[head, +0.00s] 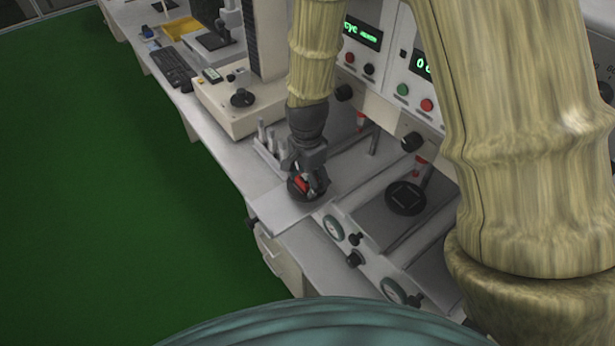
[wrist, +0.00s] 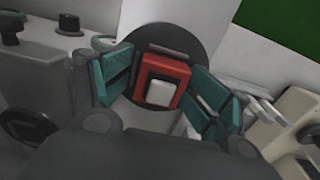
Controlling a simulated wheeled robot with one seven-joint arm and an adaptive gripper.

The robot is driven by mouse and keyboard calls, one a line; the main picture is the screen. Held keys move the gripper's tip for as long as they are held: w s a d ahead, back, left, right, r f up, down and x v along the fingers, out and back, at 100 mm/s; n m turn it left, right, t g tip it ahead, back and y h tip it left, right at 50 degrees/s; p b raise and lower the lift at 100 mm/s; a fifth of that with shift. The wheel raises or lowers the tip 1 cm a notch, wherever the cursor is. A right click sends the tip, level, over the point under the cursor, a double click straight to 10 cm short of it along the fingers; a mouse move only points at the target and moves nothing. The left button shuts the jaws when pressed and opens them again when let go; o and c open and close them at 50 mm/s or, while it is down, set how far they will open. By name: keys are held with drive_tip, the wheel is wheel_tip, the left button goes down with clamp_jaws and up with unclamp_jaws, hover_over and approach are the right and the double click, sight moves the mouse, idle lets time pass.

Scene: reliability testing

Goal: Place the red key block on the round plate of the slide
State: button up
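The red key block (wrist: 149,75), with a pale square middle, sits between the teal finger pads of my gripper (wrist: 162,78). Behind the block in the wrist view is the dark round plate (wrist: 188,42) of the slide. In the head view my gripper (head: 308,180) points down over the round plate (head: 296,194), with the red block (head: 302,184) showing between its fingers. Whether the block touches the plate is hidden.
A second dark round plate (head: 405,198) with a square outline lies to the right on a grey slide. Gauges (head: 333,228) and knobs line the bench front. Panels with buttons (head: 403,90) rise behind.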

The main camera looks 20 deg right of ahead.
drive_tip(key=shift+r, duration=0.2)
drive_tip(key=shift+r+p, duration=0.3)
drive_tip(key=shift+r, duration=0.35)
wheel_tip(320, 180, up, 12)
drive_tip(key=b, duration=0.3)
drive_tip(key=shift+b, duration=0.4)
idle(1.1)
